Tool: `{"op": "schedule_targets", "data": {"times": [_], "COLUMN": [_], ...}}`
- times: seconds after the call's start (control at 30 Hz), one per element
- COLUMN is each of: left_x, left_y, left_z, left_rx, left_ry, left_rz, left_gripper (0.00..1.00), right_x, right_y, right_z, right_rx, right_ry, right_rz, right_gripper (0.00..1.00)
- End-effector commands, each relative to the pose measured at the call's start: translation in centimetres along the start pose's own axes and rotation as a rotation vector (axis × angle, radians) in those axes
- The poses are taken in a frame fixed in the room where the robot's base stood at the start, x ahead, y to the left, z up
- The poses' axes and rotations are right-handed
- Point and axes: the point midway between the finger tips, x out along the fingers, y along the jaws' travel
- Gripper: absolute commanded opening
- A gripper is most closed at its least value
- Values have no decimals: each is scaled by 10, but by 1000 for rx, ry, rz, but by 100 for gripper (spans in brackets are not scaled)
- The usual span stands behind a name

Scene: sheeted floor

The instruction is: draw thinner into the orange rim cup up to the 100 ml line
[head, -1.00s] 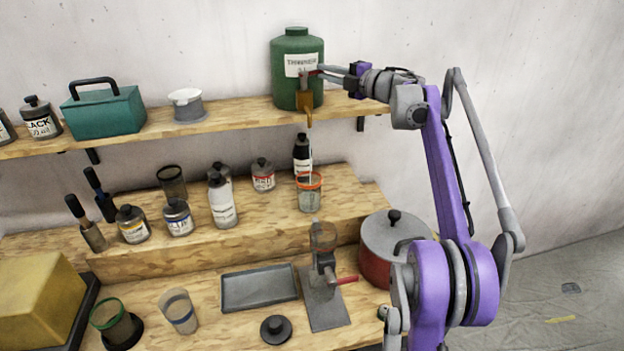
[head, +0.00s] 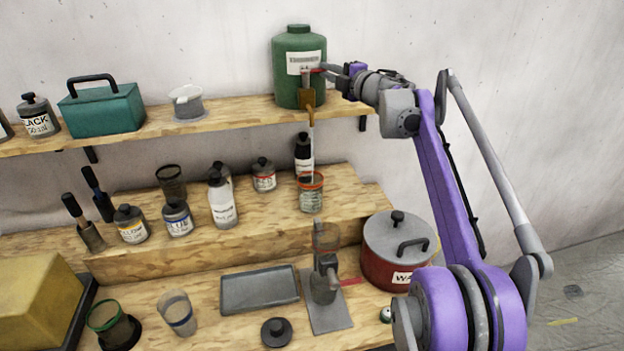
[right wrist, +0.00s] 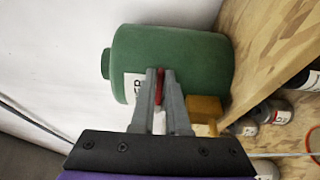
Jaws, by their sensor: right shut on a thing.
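The green thinner jug (head: 287,85) stands on the upper shelf, with a brass tap (head: 307,98) low on its front. My right gripper (head: 322,70) is at the tap's red lever. In the right wrist view, the gripper (right wrist: 160,92) is shut on the red lever (right wrist: 159,84). A pale stream (head: 311,138) runs down from the tap into the orange rim cup (head: 311,196), which stands upright on the middle step below. The cup's marks and its liquid level are too small to read. My left gripper is not in view.
A dark-capped bottle (head: 304,150) stands close behind the cup. Several paint jars and a white bottle (head: 222,205) stand to its left. Below are a grey tray (head: 260,289), a small press-like stand (head: 325,280) and a red pot (head: 385,272).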

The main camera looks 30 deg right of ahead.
Motion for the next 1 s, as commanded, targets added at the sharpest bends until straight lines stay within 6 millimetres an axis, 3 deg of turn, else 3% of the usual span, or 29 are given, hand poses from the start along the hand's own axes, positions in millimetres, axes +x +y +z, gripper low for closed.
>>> {"op": "schedule_targets", "data": {"times": [0.23, 1.0], "left_x": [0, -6], "left_y": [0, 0], "left_z": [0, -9], "left_rx": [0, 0], "left_ry": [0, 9], "left_rz": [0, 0], "left_gripper": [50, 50], "right_x": [-1, -9], "right_y": [5, 3], "right_z": [-10, -14], "right_rx": [10, 7], "right_ry": [-50, -228], "right_rz": [7, 6], "right_gripper": [0, 0]}}
